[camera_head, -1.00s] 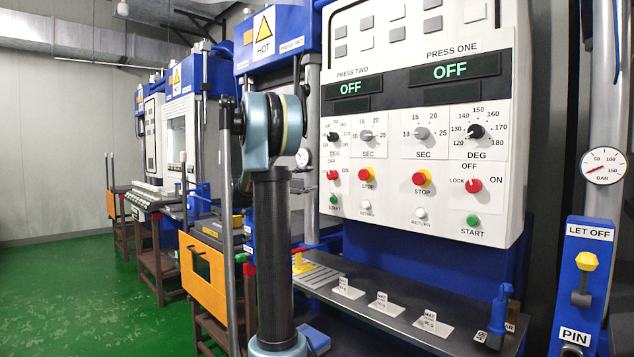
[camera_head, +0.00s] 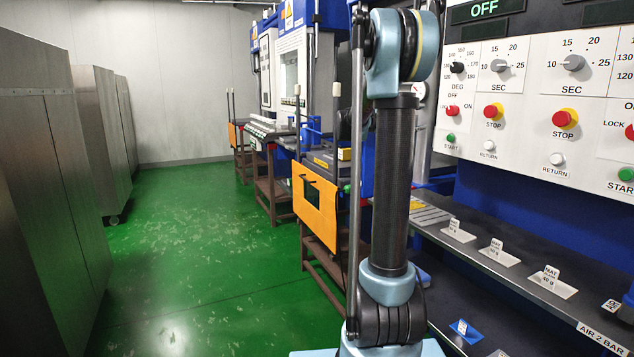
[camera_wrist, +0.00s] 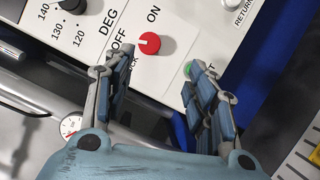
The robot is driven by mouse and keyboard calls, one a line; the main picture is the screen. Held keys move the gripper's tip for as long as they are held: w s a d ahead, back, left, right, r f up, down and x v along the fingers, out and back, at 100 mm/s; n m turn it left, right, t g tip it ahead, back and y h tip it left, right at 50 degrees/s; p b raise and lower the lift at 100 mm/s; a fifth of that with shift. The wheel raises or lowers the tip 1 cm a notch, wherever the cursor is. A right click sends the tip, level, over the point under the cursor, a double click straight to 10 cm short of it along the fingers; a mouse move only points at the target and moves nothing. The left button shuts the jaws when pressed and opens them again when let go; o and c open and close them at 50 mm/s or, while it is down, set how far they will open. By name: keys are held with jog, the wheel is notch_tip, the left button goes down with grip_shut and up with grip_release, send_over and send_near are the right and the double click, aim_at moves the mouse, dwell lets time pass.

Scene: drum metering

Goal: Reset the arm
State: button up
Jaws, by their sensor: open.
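My gripper (camera_wrist: 155,85) shows in the wrist view with its two blue-and-grey fingers spread apart and nothing between them. Beyond the fingertips is a white control panel (camera_wrist: 185,22) with a red knob (camera_wrist: 149,43) between OFF and ON marks. The right finger partly covers a green button (camera_wrist: 188,69). In the head view my arm stands upright in front of the press, and my gripper cannot be made out there. The press panel (camera_head: 530,100) fills the right side, with its dials, red stop buttons and a lit OFF display (camera_head: 484,8).
A dark shelf (camera_head: 520,280) with small label cards runs below the panel. An orange board (camera_head: 314,205) hangs beside my arm, with more presses behind it. Grey cabinets (camera_head: 50,170) line the left. The green floor (camera_head: 190,260) between is clear.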

jog(key=s+a+f+t+y, duration=0.15)
jog(key=s+f+y, duration=0.35)
jog(key=s+f, duration=0.5)
jog(key=s+a+f+m+y, duration=0.1)
jog(key=s+a+f+y, duration=0.6)
jog(key=s+a+f, duration=0.5)
jog(key=s+a+f+m+t+y, duration=0.1)
jog(key=s+a+f+y, duration=0.5)
jog(key=s+a+f, duration=0.7)
notch_tip(320, 180, down, 4)
jog(key=shift+s+r+m+y, duration=0.2)
jog(key=shift+s+m+y, duration=0.2)
jog(key=shift+s, duration=0.15)
jog(key=shift+w, duration=0.1)
jog(key=shift+w+f, duration=0.2)
jog(key=shift+w, duration=0.1)
